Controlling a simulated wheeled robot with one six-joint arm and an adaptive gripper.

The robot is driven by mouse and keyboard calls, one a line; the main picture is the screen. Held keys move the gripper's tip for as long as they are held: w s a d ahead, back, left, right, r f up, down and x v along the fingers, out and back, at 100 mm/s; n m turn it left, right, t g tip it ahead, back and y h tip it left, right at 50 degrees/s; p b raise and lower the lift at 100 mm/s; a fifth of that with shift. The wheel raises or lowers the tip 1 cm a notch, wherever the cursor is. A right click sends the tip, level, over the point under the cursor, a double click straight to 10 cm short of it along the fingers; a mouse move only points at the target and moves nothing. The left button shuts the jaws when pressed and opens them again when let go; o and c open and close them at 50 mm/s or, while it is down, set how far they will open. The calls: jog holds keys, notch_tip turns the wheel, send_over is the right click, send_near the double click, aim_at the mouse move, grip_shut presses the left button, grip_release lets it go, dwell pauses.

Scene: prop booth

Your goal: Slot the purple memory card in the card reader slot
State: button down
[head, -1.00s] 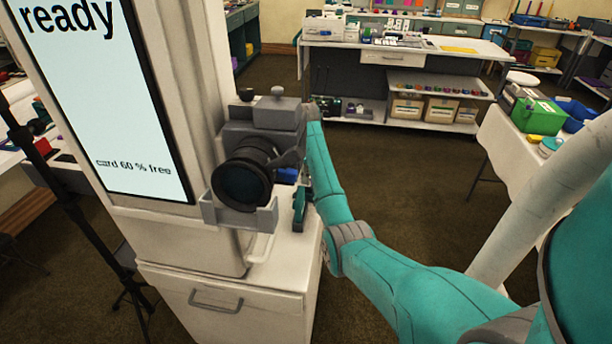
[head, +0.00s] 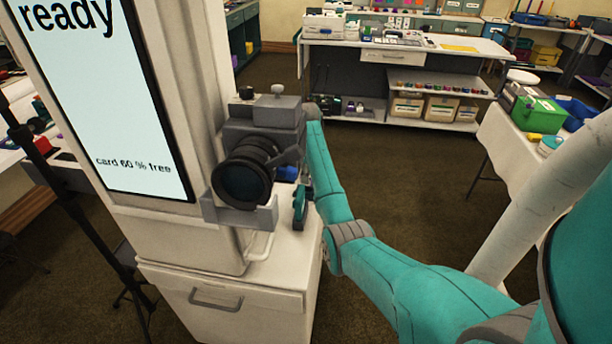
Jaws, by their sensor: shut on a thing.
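A tall white unit (head: 205,90) fills the left side, with a lit screen (head: 95,100) reading "ready" and "card 60 % free". A dark camera (head: 243,172) with a large lens sits on a grey bracket (head: 240,215) at its right side. My teal arm reaches from the lower right up to the camera's right side. A small teal and dark part, probably of my wrist, shows just right of the bracket. My gripper's fingers are hidden behind the camera. I cannot see the purple memory card or the card reader slot.
A white drawer cabinet (head: 222,290) stands under the unit. A dark tripod leg (head: 62,190) is at the left. A white shelf bench (head: 400,55) is at the back, and a table with a green box (head: 538,115) is at the right. Brown floor lies open between.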

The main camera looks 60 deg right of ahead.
jog(key=shift+f, duration=0.2)
jog(key=shift+f, duration=0.4)
jog(key=shift+f, duration=0.3)
jog(key=shift+f, duration=0.35)
dwell(0.3)
jog(key=c, duration=1.1)
grip_release()
jog(key=shift+f, duration=0.1)
